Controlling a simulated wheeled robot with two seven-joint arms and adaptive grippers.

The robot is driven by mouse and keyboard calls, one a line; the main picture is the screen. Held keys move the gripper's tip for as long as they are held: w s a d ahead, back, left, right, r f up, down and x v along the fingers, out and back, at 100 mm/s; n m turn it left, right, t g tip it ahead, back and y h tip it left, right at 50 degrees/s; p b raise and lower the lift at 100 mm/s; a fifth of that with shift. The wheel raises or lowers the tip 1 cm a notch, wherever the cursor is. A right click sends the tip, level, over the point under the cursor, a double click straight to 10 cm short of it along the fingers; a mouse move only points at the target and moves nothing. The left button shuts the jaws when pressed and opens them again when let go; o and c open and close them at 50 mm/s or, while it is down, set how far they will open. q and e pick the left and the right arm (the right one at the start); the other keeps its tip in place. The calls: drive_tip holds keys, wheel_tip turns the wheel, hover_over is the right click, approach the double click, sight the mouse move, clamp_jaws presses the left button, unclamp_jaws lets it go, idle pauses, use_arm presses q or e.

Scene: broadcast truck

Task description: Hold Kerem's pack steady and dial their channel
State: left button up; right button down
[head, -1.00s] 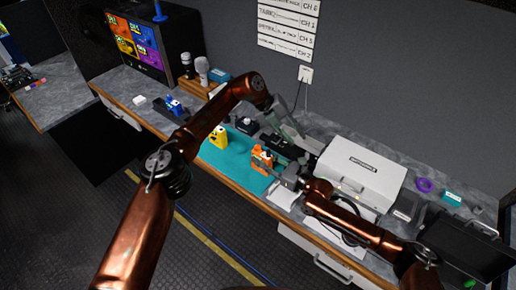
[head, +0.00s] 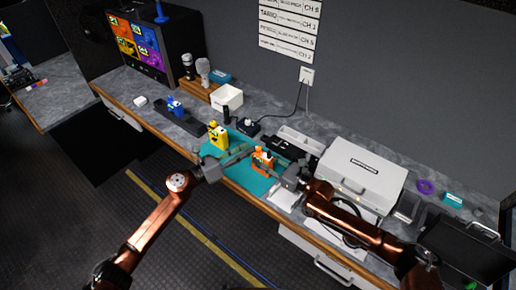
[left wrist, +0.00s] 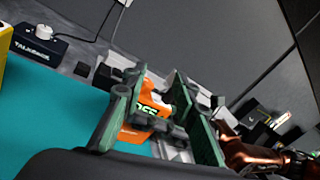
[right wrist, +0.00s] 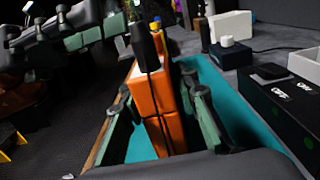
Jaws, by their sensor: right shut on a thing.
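An orange pack (head: 262,158) stands on the teal mat (head: 247,181). My right gripper (right wrist: 165,115) is shut on the orange pack, with a finger on each side of it. The pack's dark antenna shows in the right wrist view. My left gripper (head: 240,153) is open and empty just left of the orange pack. In the left wrist view the orange pack (left wrist: 150,108) shows between and beyond the open fingers; they partly hide it. A yellow pack (head: 218,136) stands on the mat's left end. A blue pack (head: 175,107) stands farther left on a dark tray.
A wall board (head: 290,28) lists names with channels, too small to read surely. A small dark box with a white knob (head: 248,124) sits behind the mat. A white tray (head: 300,141) and a large white case (head: 360,172) stand to the right.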

sight(258, 148)
use_arm(q)
drive_tip(key=s+a+f+m+t+y, duration=0.1)
drive_tip(key=s+a+f+m, duration=0.2)
drive_tip(key=s+a, duration=0.1)
drive_tip(key=x, duration=1.1)
drive_tip(key=shift+w+d+f, duration=0.1)
drive_tip(key=shift+w+d, duration=0.15)
drive_tip(key=shift+d, duration=0.1)
drive_tip(key=shift+c, duration=0.6)
clamp_jaws()
